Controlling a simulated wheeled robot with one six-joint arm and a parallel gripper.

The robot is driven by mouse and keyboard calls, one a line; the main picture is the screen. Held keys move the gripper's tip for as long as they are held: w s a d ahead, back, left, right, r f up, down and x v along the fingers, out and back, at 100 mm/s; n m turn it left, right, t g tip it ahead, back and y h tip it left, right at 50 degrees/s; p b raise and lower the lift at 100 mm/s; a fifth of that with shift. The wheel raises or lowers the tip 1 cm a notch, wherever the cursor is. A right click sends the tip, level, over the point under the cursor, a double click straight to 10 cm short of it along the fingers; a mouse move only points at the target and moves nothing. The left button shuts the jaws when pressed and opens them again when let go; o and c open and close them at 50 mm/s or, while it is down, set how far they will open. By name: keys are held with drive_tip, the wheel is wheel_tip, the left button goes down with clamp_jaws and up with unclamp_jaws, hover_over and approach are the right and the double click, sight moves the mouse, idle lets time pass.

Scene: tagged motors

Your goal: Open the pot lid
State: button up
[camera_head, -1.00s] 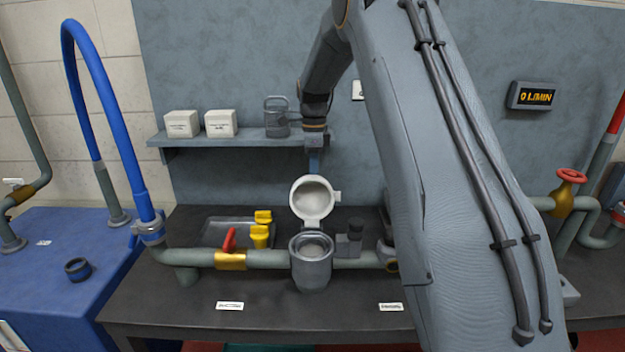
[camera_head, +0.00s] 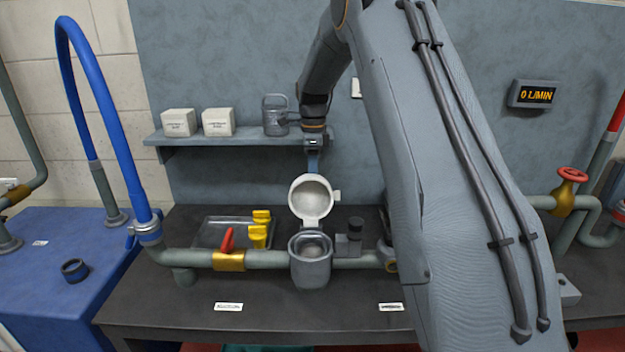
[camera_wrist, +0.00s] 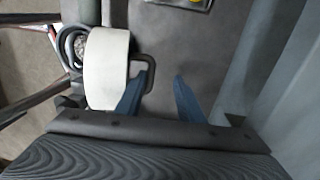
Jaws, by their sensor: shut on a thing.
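The pot (camera_head: 311,272) is a grey cylinder set in the pipe line on the dark bench. Its round white lid (camera_head: 311,195) stands raised on its hinge, tilted up behind the open mouth. My gripper (camera_head: 313,168) points down at the top edge of the lid, its blue fingers partly hidden behind it. In the wrist view, the white lid (camera_wrist: 107,65) has a dark loop handle at the left finger of my gripper (camera_wrist: 156,82). The gripper is shut on the lid's handle, though the exact contact is hard to see.
My arm covers the right side.

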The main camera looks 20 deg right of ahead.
drive_tip(key=shift+w+r, duration=0.15)
drive_tip(key=shift+r, duration=0.1)
wheel_tip(320, 180, up, 7)
drive_tip(key=b, duration=0.2)
drive_tip(key=shift+w+r, duration=0.15)
drive_tip(key=shift+r, duration=0.05)
drive_tip(key=shift+d, duration=0.1)
